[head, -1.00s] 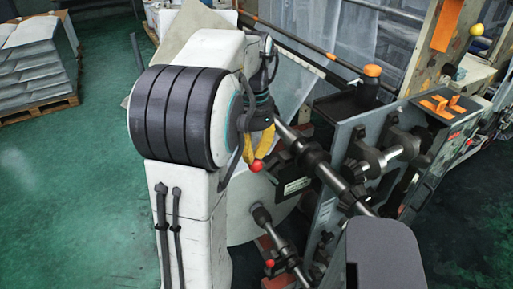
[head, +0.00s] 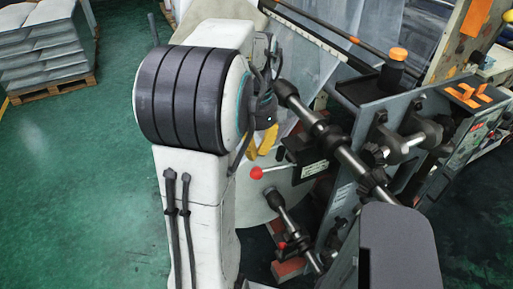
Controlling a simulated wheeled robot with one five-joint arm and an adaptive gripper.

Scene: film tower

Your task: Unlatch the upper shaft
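My gripper (head: 261,147) shows only as yellow finger parts beside my white arm, just above the red knob. The knob looks apart from the fingers in the picture, but depth is unclear. The arm hides much of the gripper, and how far the fingers are spread does not show.
A lower shaft (head: 290,229) with its own red knob (head: 282,246) lies below. A grey machine frame (head: 345,205) with an orange-capped post (head: 397,58) stands at right. A loaded pallet (head: 52,88) is at upper left. Green floor (head: 80,190) at left is clear.

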